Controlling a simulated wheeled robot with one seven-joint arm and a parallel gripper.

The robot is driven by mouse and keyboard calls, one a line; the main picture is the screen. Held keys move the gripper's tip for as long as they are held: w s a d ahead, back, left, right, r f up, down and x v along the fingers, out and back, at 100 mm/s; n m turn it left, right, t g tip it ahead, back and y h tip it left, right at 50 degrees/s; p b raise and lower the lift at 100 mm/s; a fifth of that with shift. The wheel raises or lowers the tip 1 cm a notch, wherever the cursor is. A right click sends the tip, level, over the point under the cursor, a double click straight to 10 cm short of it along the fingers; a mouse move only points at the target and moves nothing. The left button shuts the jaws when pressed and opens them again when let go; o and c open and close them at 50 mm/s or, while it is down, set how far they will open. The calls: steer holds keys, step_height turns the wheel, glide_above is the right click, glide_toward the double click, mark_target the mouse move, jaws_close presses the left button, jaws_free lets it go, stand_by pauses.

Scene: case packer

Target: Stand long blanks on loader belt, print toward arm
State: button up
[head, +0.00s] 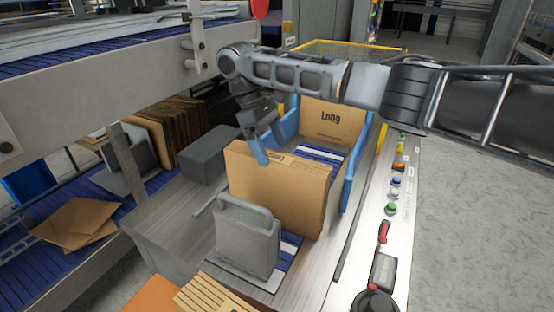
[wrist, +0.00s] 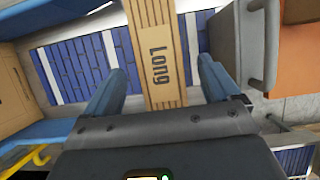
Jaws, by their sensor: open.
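A brown long blank bundle (head: 270,190) stands upright on the blue loader belt (head: 290,247). In the wrist view its narrow top edge (wrist: 158,65) reads "Long". My gripper (head: 258,145) is over its top edge; in the wrist view the blue fingers (wrist: 160,88) are spread open, one on each side, with gaps to the cardboard. Another brown blank (head: 332,122) stands farther back with "Long" printed on the face toward the head camera. Part of the near bundle's top is hidden by a finger.
A grey backstop plate (head: 245,238) stands in front of the near bundle. Blue side guides (head: 352,165) flank the belt. A button panel (head: 388,210) runs along the right. Several blanks (head: 180,130) stand on the lower left belt, with loose flat ones (head: 75,220) nearby.

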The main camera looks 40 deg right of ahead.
steer(key=v, duration=0.6)
steer(key=shift+w+r, duration=0.15)
steer(key=shift+r, duration=0.2)
stand_by(0.9)
